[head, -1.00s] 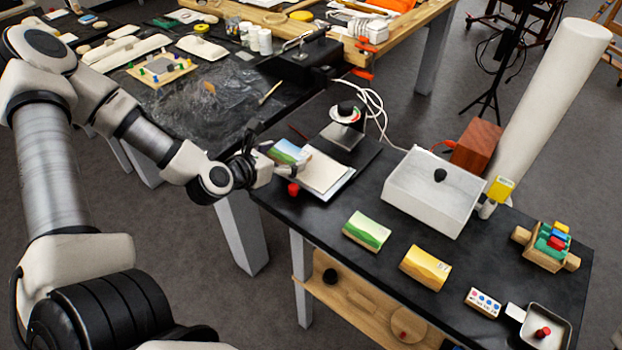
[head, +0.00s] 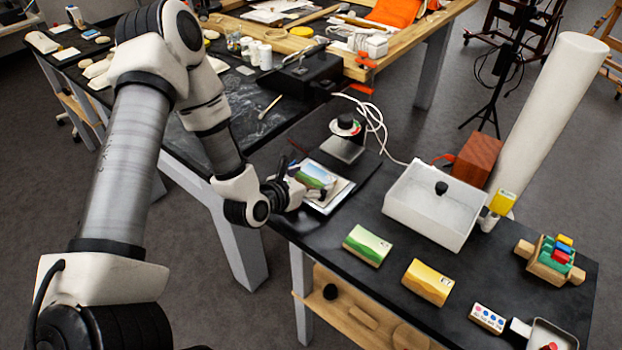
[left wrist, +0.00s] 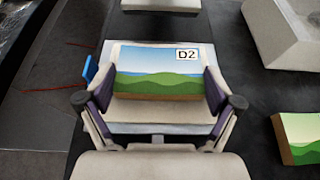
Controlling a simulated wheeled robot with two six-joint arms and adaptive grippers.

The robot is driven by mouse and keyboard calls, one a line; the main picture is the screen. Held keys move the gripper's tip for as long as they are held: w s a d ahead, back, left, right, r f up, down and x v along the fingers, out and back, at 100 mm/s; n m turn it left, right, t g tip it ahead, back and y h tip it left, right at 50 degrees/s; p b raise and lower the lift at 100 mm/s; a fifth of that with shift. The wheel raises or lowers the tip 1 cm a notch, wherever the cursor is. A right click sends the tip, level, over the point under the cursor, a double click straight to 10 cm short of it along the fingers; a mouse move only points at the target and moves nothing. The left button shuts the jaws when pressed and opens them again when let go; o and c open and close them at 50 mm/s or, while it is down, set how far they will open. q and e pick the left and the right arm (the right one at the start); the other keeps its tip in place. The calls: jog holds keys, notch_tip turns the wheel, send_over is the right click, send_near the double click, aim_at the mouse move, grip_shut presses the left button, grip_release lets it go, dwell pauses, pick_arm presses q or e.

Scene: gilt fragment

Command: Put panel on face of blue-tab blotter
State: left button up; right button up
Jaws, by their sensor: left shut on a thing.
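The panel (left wrist: 155,72), a small block with blue sky, green hills and a "D2" label, sits between the two fingers of my left gripper (left wrist: 158,92). The gripper is shut on its left and right sides. The panel (head: 316,174) also shows in the head view, over the blotter (head: 337,197). The blotter is a pale pad on a grey base, with a blue tab (left wrist: 91,70) at its left edge in the left wrist view. The panel hides the pad's middle; I cannot tell whether they touch. My right gripper is not in view.
A green panel (head: 367,245) and a yellow panel (head: 427,281) lie to the right on the black table. A white open box (head: 430,213) stands behind them. A device with a black knob (head: 345,126) and white cable stands behind the blotter.

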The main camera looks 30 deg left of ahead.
pick_arm(q)
jog(key=shift+f, duration=0.15)
jog(key=o, duration=0.8)
jog(key=shift+o, duration=0.2)
jog(key=shift+r+p, duration=0.3)
jog(key=shift+r, duration=0.05)
jog(key=v, duration=0.6)
jog(key=shift+s, duration=0.3)
jog(key=p+v, duration=0.2)
jog(key=p, duration=0.1)
jog(key=p+v, duration=0.2)
jog(key=p, duration=0.1)
jog(key=shift+s+r+p, duration=0.2)
jog(key=shift+r+p, duration=0.15)
jog(key=shift+r, duration=0.1)
jog(key=shift+s+f, duration=0.1)
jog(key=shift+s, duration=0.3)
jog(key=shift+a+f, duration=0.1)
